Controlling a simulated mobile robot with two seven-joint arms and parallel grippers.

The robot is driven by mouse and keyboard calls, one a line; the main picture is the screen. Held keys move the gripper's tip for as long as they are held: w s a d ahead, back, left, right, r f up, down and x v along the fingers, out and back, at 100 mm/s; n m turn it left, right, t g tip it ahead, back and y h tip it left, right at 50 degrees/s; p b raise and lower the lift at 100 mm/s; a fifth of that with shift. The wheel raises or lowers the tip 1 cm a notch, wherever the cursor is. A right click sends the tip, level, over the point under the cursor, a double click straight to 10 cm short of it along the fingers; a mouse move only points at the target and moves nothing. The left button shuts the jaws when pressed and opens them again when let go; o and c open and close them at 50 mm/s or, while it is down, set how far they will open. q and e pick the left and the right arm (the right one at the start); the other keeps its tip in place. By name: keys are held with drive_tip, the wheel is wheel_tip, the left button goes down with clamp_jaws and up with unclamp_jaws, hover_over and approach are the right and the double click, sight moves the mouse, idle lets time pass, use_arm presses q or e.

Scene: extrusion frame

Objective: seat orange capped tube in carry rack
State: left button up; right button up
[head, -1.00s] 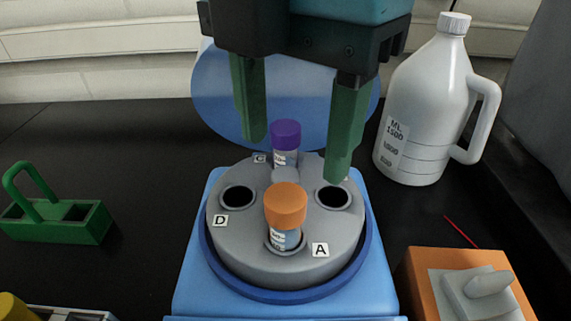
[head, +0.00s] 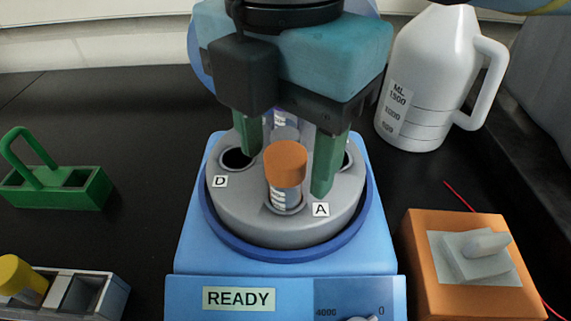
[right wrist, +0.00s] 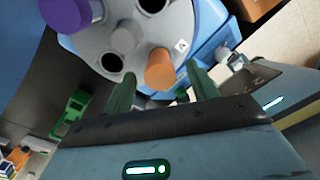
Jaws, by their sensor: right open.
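The orange-capped tube (head: 285,165) stands upright in the centrifuge rotor's front hole, beside label A. It also shows in the right wrist view (right wrist: 160,69). My right gripper (head: 286,168) is open above the rotor, with one green finger on each side and slightly behind the tube's cap; I cannot tell whether they touch it. In the right wrist view the cap lies between the open fingers (right wrist: 162,90). A green rack with a carry handle (head: 62,187) stands on the bench at the left. My left gripper is out of view.
The grey rotor (head: 240,222) also holds a purple-capped tube (head: 286,122), partly hidden behind my gripper. A white jug (head: 432,75) stands back right, an orange box (head: 420,270) front right. A tray with a yellow-capped item (head: 110,297) is front left. Bench between green rack and centrifuge is clear.

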drive_tip(key=shift+f, duration=0.8)
drive_tip(key=c, duration=1)
drive_tip(key=shift+r, duration=0.1)
drive_tip(key=shift+c, duration=0.2)
